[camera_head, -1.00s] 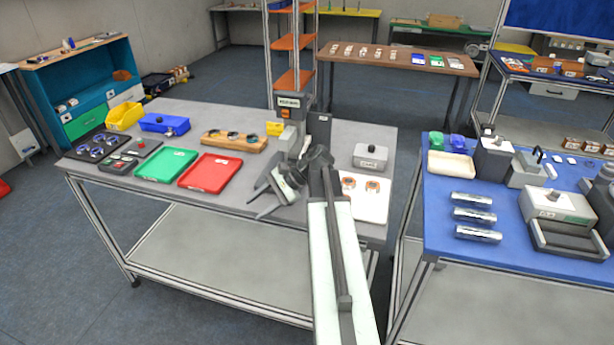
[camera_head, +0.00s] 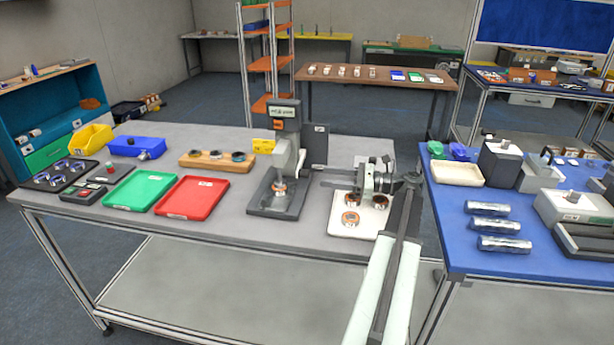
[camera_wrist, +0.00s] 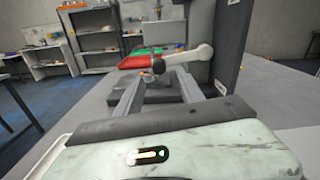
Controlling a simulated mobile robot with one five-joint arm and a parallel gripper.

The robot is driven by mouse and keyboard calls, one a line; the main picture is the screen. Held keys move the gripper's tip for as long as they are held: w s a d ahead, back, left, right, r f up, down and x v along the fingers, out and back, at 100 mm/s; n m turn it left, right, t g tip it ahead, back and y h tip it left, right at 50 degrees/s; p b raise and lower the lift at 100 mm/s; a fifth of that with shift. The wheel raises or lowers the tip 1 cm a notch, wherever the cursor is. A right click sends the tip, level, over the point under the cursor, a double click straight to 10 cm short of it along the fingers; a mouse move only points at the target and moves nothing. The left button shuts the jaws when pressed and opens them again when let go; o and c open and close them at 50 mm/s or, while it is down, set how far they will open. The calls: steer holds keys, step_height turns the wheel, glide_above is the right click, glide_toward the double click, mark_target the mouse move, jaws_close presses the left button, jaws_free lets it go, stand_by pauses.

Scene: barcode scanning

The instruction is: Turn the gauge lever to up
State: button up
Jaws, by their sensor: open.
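The gauge (camera_head: 284,116) stands on the grey table with a dark base plate (camera_head: 278,203) and an orange-ringed part under its head. Its pale lever (camera_head: 299,163) hangs on its right side. In the wrist view the lever (camera_wrist: 188,57) lies nearly level, sloping slightly down to a dark knob (camera_wrist: 158,66) at its left end. My gripper (camera_head: 326,179) is right of the gauge, pointing left at it. In the wrist view my gripper (camera_wrist: 160,82) is open and empty, its fingers apart below the lever; contact cannot be told.
A white tray (camera_head: 342,222) with orange-ringed parts lies below my gripper. A dark upright panel (camera_head: 315,147) stands behind the gauge. Red (camera_head: 192,197) and green (camera_head: 140,189) trays lie to the left. A blue table (camera_head: 455,236) stands right of a gap.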

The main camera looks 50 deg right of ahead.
steer(key=x, duration=0.6)
steer(key=shift+w+a, duration=0.15)
steer(key=shift+w, duration=0.1)
jaws_close()
stand_by(1.1)
